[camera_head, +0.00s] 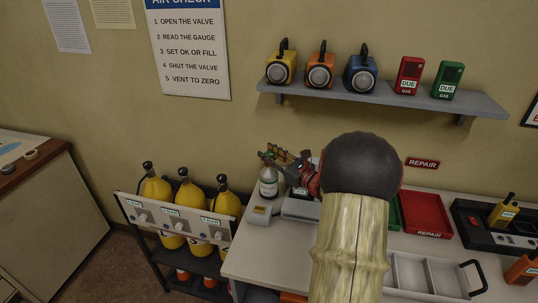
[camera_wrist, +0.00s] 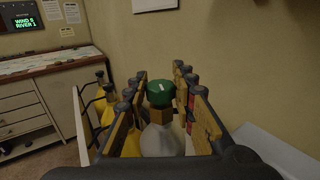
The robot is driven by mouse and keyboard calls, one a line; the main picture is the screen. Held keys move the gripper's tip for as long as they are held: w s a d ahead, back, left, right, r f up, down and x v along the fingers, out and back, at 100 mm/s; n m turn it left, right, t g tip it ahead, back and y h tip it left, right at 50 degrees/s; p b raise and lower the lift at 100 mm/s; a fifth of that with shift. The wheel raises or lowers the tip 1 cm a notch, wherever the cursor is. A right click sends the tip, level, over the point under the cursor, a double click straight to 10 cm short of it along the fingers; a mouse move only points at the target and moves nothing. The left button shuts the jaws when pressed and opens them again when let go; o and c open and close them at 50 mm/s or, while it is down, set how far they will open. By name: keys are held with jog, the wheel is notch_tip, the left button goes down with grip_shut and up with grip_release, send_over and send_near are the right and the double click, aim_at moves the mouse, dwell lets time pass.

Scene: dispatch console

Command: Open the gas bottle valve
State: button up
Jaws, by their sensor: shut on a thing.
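The gas bottle (camera_head: 268,184) is a small pale grey bottle with a label, upright on the left end of the white bench. In the wrist view its rounded shoulder (camera_wrist: 162,142), brass neck and green valve knob (camera_wrist: 161,92) show, with a white mark on the knob's top. My gripper (camera_head: 272,156) is at the top of the bottle, with its yellow-padded fingers on either side of the valve. It is shut on the valve; the exact contact points are hard to see. In the head view my gripper hides most of the knob.
A grey device (camera_head: 301,208) stands close right of the bottle. Yellow cylinders (camera_head: 190,195) stand in a rack left of the bench. A red tray (camera_head: 425,213) lies to the right. A wall shelf (camera_head: 385,93) with lamps and gas detectors hangs above.

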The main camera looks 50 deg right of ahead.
grip_shut()
jog(key=shift+y, duration=0.3)
jog(key=n+y+p, duration=0.2)
jog(key=n+y, duration=0.1)
jog(key=y, duration=0.2)
jog(key=shift+n+p, duration=0.3)
jog(key=shift+p, duration=0.05)
jog(key=shift+n+g+y+p, duration=0.8)
jog(key=shift+n+y, duration=0.4)
jog(key=shift+y, duration=0.9)
jog(key=o, duration=0.8)
grip_release()
jog(key=shift+c, duration=0.2)
